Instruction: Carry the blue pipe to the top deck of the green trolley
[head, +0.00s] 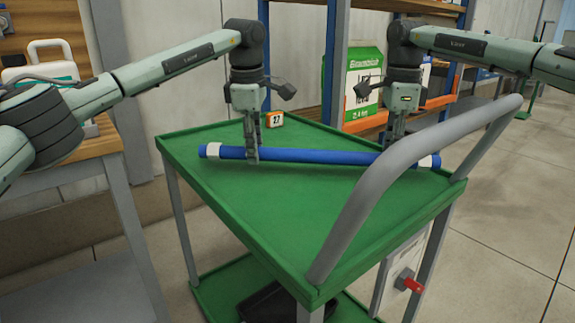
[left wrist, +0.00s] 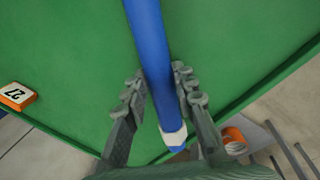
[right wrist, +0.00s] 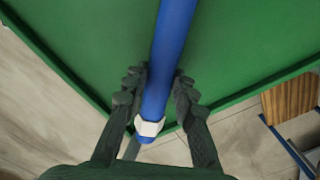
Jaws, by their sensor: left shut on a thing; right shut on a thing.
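The blue pipe (head: 310,156) has white bands near both ends and lies across the view over the green top deck of the trolley (head: 250,210). Whether it touches the deck or is just above it, I cannot tell. My left gripper (head: 252,155) is shut on the pipe near its left end; the pipe runs between its fingers in the left wrist view (left wrist: 152,70). My right gripper (head: 392,140) is at the right end, partly hidden by the trolley's handle. In the right wrist view the pipe (right wrist: 168,60) passes between its fingers.
The trolley's grey handle (head: 375,190) arches up at the near right. A small orange and white block marked 27 (head: 274,119) sits at the deck's back edge. A shelf with a green and white bag (head: 363,85) stands behind. A bench (head: 90,145) is on the left.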

